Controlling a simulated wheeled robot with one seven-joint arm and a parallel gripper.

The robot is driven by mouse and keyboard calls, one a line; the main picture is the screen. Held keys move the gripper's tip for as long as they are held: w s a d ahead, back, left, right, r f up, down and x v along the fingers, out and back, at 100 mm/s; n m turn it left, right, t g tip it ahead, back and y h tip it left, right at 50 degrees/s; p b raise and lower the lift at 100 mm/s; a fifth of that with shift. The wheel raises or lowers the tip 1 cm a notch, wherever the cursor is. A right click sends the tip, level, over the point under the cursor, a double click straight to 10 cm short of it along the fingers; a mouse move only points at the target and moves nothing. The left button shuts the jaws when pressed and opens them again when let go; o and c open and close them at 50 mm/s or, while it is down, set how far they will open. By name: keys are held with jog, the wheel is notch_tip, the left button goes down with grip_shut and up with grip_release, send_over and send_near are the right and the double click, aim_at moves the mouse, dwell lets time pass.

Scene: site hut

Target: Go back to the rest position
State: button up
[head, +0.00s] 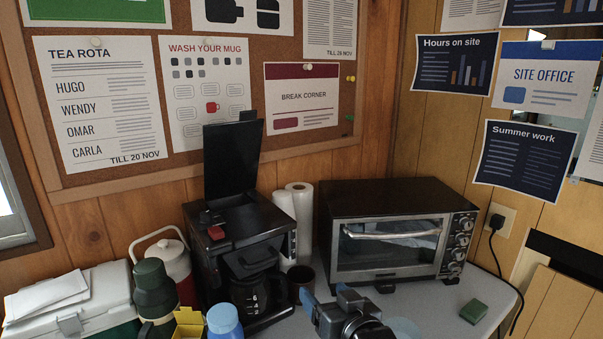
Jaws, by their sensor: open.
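My gripper (326,295) is at the bottom centre of the head view, over the front of the grey worktop (455,318). Its blue-tipped fingers are apart, and I see nothing between them. It is in front of a dark mug (300,278) and the toaster oven. A black coffee maker (235,235) stands to its left, with its lid (233,160) raised upright. A glass carafe (258,292) sits in the coffee maker. The lower part of my arm is cut off by the frame's bottom edge.
A toaster oven (395,193) with its door shut stands behind right. A paper towel roll (300,215) stands behind the mug. A green sponge (473,311) lies at right. A green flask (153,288), blue-topped bottle (223,322), yellow box (188,322) and cool box (105,290) crowd the left.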

jog(key=s+d+f+m+h, duration=0.1)
jog(key=s+d+f, duration=0.25)
jog(key=s, duration=0.55)
jog(key=s+d+f+m+h, duration=0.1)
jog(key=s+d+f+h, duration=0.2)
jog(key=s, duration=0.6)
jog(key=s+d+f, duration=0.3)
jog(key=s+d, duration=0.1)
jog(key=s, duration=0.5)
jog(key=s+d+r, duration=0.2)
jog(key=s+r, duration=0.1)
jog(key=s, duration=0.4)
jog(key=s+d+r+h, duration=0.1)
jog(key=s+d+r, duration=0.1)
jog(key=s+r, duration=0.2)
jog(key=s+d+r, duration=0.2)
jog(key=s+r, duration=0.1)
jog(key=s, duration=0.8)
jog(key=shift+r+t+h, duration=0.3)
jog(key=shift+r+h, duration=0.1)
